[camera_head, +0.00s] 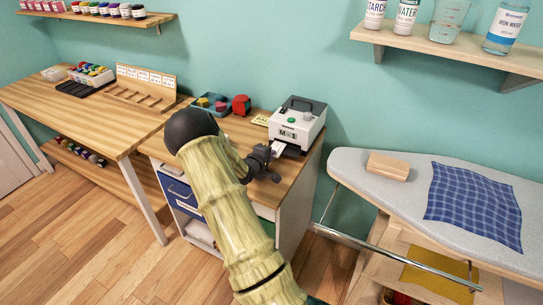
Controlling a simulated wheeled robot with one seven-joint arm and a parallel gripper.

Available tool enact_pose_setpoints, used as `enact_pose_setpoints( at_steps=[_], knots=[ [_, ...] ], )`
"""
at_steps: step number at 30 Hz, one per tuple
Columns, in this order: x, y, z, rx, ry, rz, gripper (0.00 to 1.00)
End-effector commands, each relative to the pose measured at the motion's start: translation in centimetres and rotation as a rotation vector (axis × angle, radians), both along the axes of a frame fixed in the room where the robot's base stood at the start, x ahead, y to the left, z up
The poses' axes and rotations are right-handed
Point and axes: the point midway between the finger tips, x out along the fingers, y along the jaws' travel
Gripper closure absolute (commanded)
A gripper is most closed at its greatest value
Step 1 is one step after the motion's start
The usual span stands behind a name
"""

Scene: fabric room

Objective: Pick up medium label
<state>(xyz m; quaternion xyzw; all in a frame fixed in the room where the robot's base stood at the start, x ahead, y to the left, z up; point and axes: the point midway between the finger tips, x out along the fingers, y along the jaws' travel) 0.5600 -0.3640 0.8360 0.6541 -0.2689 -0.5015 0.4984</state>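A grey-white label machine (300,113) with a green button and a small panel marked "M" stands on the wooden cabinet top by the wall. A small white label (279,146) shows at its front left. My gripper (274,158) is dark and sits right beside the front of the machine, close to the label. My arm hides part of the cabinet top. The gripper is too small and dark to tell whether its fingers are open, shut, or touching the label.
A blue tray (210,103), a red object (241,105) and a yellow paper (266,119) lie behind my arm on the cabinet top. An ironing board (400,205) with a wooden block (388,166) and blue checked cloth (473,205) stands right. A shelf (440,50) hangs above.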

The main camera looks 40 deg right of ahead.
Motion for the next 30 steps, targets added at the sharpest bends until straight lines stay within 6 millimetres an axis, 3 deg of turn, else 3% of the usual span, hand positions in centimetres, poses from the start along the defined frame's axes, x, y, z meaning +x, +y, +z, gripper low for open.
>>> enact_pose_setpoints(
  at_steps=[17,24,30],
  knots=[
    [-0.1,0.2,-0.3,0.008,0.007,0.0,1.0],
    [-0.1,0.2,2.3,0.007,0.005,0.0,1.0],
    [-0.1,0.1,2.3,0.004,0.003,-0.001,1.0]
  ],
)
